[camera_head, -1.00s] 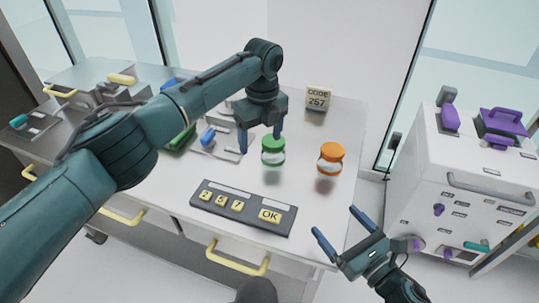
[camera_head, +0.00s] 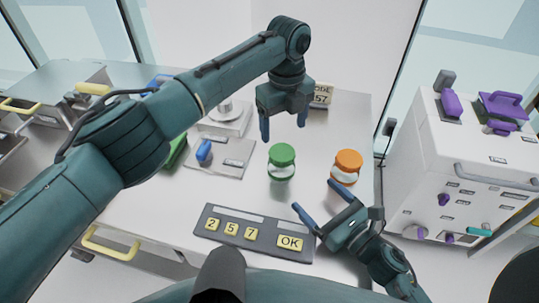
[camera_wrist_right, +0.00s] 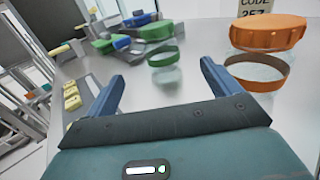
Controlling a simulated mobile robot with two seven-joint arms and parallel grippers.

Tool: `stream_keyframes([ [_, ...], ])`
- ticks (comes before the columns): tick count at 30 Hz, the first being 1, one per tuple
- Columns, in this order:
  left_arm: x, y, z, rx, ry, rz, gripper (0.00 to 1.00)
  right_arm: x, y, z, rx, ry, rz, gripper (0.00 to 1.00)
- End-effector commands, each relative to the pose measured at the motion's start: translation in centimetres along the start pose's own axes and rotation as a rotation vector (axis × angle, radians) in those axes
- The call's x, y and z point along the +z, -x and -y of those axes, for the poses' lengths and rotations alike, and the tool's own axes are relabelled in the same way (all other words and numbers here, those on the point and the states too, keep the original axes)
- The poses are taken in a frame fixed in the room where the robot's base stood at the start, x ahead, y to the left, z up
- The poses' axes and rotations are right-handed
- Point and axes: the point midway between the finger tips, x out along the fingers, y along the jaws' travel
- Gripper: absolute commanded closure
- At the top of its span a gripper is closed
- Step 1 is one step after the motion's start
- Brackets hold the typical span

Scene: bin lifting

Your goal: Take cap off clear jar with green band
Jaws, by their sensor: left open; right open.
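The clear jar with green band (camera_head: 281,172) stands upright on the table, with its green cap (camera_head: 281,152) on top; the cap (camera_wrist_right: 157,32) and band (camera_wrist_right: 163,56) also show in the right wrist view. My left gripper (camera_head: 284,124) is open and empty, pointing down above and behind this jar. My right gripper (camera_head: 317,197) is open and empty, low over the table's front right. In the right wrist view the green jar appears beyond and between my right fingers (camera_wrist_right: 160,74).
A jar with an orange cap (camera_head: 348,158) and orange band stands right of the green one. A keypad (camera_head: 256,231) lies in front, and a code sign (camera_head: 321,96) stands behind. A white cabinet (camera_head: 424,150) with purple handles is at right. Table between jars and keypad is clear.

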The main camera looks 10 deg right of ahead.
Motion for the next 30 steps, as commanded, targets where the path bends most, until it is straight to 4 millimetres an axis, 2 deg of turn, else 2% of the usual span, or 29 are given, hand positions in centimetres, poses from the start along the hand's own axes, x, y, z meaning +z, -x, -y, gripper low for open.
stream_keyframes([
  [5, -0.1, 0.0, 0.1, -0.001, -0.002, 0.000, 0.25, 0.0, -0.4, 0.0, 0.000, 0.000, 0.000, 0.11],
  [8, -0.1, 0.0, 0.1, -0.001, -0.002, 0.000, 0.25, 0.1, -1.5, 0.1, 0.000, 0.001, 0.002, 0.11],
  [21, 0.0, 0.0, 0.0, 0.000, -0.001, 0.000, 0.25, 0.1, -9.8, 0.0, 0.000, 0.000, 0.002, 0.11],
  [24, -0.1, 0.0, 0.0, 0.000, -0.001, 0.000, 0.25, 0.1, -11.2, 0.0, 0.000, 0.000, 0.002, 0.11],
  [30, -0.1, 0.0, 0.0, 0.000, -0.001, 0.000, 0.25, 0.0, -12.9, 0.0, 0.000, -0.001, 0.001, 0.11],
])
